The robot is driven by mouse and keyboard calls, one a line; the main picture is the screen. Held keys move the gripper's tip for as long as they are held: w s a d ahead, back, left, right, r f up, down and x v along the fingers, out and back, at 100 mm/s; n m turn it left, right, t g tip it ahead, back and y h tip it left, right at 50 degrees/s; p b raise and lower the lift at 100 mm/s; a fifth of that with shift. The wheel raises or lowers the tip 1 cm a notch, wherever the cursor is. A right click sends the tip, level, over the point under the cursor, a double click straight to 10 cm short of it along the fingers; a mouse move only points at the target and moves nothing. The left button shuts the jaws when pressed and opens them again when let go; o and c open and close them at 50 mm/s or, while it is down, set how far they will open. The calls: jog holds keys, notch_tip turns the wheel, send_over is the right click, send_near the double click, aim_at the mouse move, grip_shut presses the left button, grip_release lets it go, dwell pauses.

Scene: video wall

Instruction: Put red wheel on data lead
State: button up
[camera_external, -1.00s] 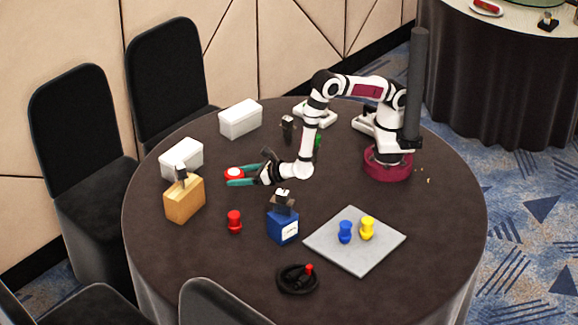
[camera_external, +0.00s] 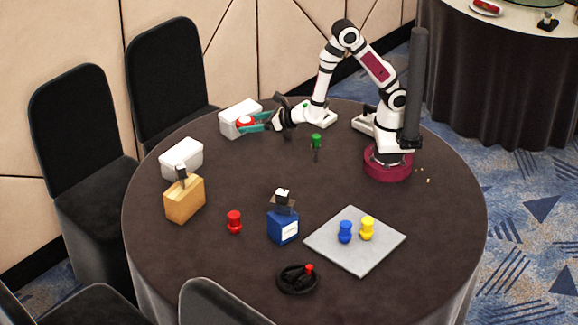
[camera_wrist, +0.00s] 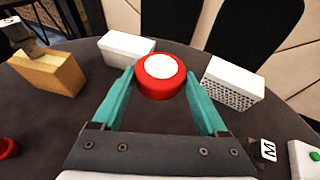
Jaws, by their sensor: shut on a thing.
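The red wheel (camera_external: 245,123), red with a white centre, is held between the teal fingers of my gripper (camera_external: 257,122). It also shows in the wrist view (camera_wrist: 160,76), between the fingertips. My gripper is shut on it and holds it up in front of the white box at the back of the table. The data lead (camera_external: 297,279), a coiled black cable with a red end, lies near the table's front edge, well away from my gripper. It is not in the wrist view.
White boxes (camera_external: 182,157) stand at the back left, near a wooden block (camera_external: 184,198). A red peg (camera_external: 234,221), a blue box (camera_external: 283,226) and a grey board (camera_external: 355,262) with blue and yellow pegs are further forward. A green-topped piece (camera_external: 316,142) stands mid-table. The table's centre is clear.

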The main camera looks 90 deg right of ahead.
jog(key=r, duration=0.2)
jog(key=shift+w+a+r, duration=0.15)
jog(key=shift+a+r, duration=0.1)
jog(key=shift+r, duration=0.05)
jog(key=w+a+n+t+y, duration=0.1)
jog(key=w+a+n+y, duration=0.15)
jog(key=a, duration=0.95)
jog(key=n+y, duration=0.7)
jog(key=y, duration=0.1)
send_over(303, 274)
jog(key=shift+g, duration=0.3)
notch_tip(303, 274, down, 15)
jog(key=shift+f, duration=0.15)
jog(key=shift+f, duration=0.1)
jog(key=o, duration=1.4)
